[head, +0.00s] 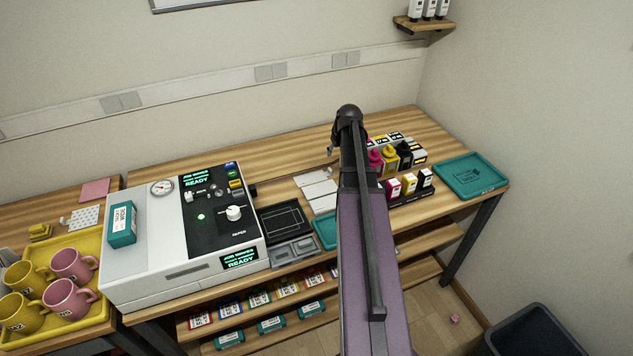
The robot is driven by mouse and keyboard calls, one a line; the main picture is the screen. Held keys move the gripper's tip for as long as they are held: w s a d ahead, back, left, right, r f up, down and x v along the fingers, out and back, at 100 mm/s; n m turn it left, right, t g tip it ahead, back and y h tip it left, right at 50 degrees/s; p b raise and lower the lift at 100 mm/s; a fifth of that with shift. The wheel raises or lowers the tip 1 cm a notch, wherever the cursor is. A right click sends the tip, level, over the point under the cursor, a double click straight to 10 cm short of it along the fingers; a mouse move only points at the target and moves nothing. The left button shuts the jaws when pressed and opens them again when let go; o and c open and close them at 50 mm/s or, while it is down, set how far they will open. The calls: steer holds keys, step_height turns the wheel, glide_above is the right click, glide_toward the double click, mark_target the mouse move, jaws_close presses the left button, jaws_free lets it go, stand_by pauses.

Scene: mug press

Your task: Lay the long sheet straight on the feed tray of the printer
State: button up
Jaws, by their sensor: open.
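The printer (150,262) is a white machine with a black control panel and lit displays reading READY. Beside its right side lies a black tray (268,236) with a thin white outline; I cannot tell for sure that it is the feed tray. No sheet shows on it. White flat pieces (319,190) lie to its right, partly covered by my arm; I cannot tell which is the long sheet.
Ink bottles (390,160) and small cartridges stand right of my arm. A teal tray (470,175) lies at the bench's right end. A yellow tray (103,238) with pink and yellow mugs is at left. A dark bin (535,330) stands at lower right.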

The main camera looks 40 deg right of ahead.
steer(key=shift+d+f, duration=0.1)
steer(key=shift+d, duration=0.4)
steer(key=shift+f, duration=0.15)
steer(key=b, duration=0.8)
glide_above(330, 169)
steer(key=s, duration=0.2)
step_height(330, 169, down, 8)
steer(key=shift+s+a+r, duration=0.15)
steer(key=shift+a+b+x, duration=0.2)
steer(key=shift+b+x, duration=2.2)
steer(key=shift+x, duration=0.2)
steer(key=shift+d, duration=0.15)
jaws_close()
